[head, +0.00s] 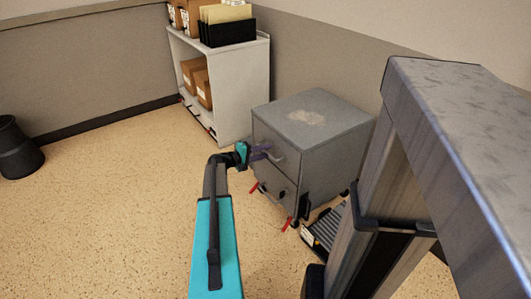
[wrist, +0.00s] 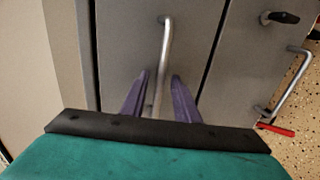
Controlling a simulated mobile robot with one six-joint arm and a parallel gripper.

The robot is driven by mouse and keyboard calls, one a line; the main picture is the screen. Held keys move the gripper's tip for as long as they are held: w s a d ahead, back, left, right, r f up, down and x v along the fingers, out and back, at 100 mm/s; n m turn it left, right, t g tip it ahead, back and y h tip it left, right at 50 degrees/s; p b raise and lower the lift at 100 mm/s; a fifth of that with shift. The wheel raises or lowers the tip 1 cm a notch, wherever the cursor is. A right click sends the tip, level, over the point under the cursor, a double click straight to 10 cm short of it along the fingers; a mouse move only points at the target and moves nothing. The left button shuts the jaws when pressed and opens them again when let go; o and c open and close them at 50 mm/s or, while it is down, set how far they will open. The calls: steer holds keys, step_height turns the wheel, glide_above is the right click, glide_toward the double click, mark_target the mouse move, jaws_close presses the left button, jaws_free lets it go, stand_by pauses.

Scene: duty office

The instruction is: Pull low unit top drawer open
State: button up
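The low unit (head: 313,123) is a grey two-drawer cabinet in the head view. Its top drawer (head: 262,136) looks shut, with its front flush. The drawer's bar handle (head: 279,158) also shows in the wrist view (wrist: 165,40). My gripper (head: 264,152) is at this handle. In the wrist view my gripper (wrist: 160,78) has its two purple fingers either side of the bar, with a small gap showing on each side. Contact at the far ends of the fingers is hard to tell.
The lower drawer (wrist: 257,62) has its own handle (wrist: 290,85) and a dark lock or key (wrist: 280,17). Red-marked casters stand under the unit. A shelf unit (head: 246,95) with boxes stands behind. Floor left of my arm is clear up to a black bin (head: 17,148).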

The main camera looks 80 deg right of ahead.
steer(key=shift+s+d, duration=0.2)
steer(key=shift+c, duration=0.3)
jaws_close()
steer(key=shift+a, duration=0.1)
